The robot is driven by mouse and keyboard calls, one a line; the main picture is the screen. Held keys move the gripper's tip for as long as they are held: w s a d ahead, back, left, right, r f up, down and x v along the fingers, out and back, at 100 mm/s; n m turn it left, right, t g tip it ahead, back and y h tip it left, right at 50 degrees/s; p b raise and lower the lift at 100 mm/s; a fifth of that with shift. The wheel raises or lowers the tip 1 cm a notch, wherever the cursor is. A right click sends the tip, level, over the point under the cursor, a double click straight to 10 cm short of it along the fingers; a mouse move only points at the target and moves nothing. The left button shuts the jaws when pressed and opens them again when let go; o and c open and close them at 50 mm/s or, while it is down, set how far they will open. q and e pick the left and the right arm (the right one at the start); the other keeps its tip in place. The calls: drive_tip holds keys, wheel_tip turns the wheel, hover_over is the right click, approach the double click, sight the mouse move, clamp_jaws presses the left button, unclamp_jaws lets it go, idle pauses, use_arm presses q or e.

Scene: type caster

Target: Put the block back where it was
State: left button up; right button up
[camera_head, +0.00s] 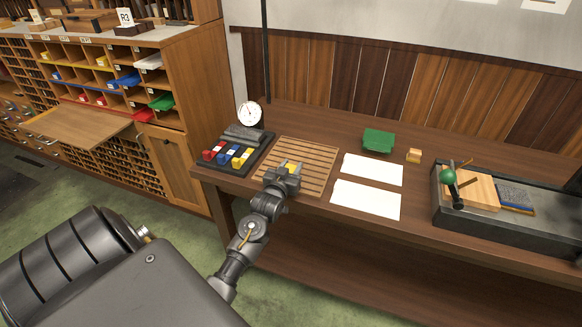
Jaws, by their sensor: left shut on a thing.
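My left gripper (287,173) reaches over the slatted wooden rack (318,163) on the table. It is shut on a small yellow block (291,168), whose top shows between the fingers. I cannot tell whether the block touches the slats or is held just above them. To the left, a dark tray (258,152) holds several blocks with red, blue and yellow parts. A small tan block (414,156) stands at the right, beside a green block-like object (378,140). My right gripper is not in view.
Two white sheets (366,200) lie right of the rack. A round white dial (249,114) stands behind the tray. A dark bench device (470,217) with a green knob occupies the table's right end. A wooden cabinet (182,110) stands at the left.

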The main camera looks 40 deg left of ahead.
use_arm(q)
drive_tip(key=shift+f, duration=0.15)
drive_tip(key=o, duration=1.1)
drive_tip(key=shift+c, duration=0.2)
